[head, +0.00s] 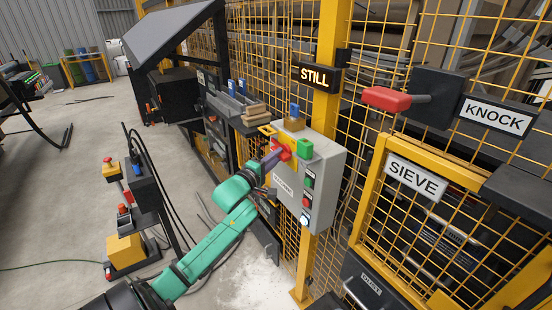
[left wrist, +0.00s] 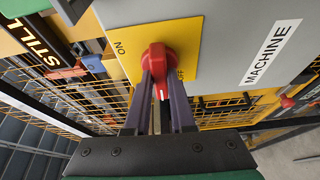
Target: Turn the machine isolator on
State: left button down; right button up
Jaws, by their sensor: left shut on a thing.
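The machine isolator is a red rotary knob (head: 285,151) on a yellow plate on the front of a grey box (head: 325,190) on a yellow post. In the left wrist view the knob (left wrist: 157,58) sits on the yellow plate (left wrist: 135,28), with "ON" at its left and a partly hidden "OFF" at its right. A white mark on the knob points down in that picture, between the fingers. My left gripper (head: 272,160) is shut on the knob, one finger on each side. A "MACHINE" label (left wrist: 270,52) is beside the plate. My right gripper is not in view.
A lit "STILL" sign (head: 315,76) hangs above the box. A red handle (head: 387,98) and yellow mesh gate marked "SIEVE" (head: 416,178) stand right. A control stand (head: 125,215) is left; some floor is clear.

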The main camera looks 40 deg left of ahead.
pick_arm(q)
jog(key=shift+w+a+f+m+t+h+b, duration=0.15)
jog(key=shift+m+t+h+b, duration=0.4)
jog(key=shift+m+h+b, duration=2.25)
jog(key=shift+s+a+f+m+t+h+b, duration=0.15)
jog(key=shift+m+t+b, duration=0.45)
jog(key=shift+m+b, duration=2.6)
jog(key=shift+w+a+f+m+t+h+b, duration=0.15)
jog(key=shift+m+t+h+b, duration=0.7)
jog(key=shift+m, duration=4.15)
jog(key=shift+r+g+h, duration=0.1)
jog(key=shift+g+h, duration=0.2)
jog(key=shift+h, duration=0.2)
jog(key=c, duration=0.8)
grip_release()
jog(key=shift+o, duration=0.2)
jog(key=shift+a, duration=0.1)
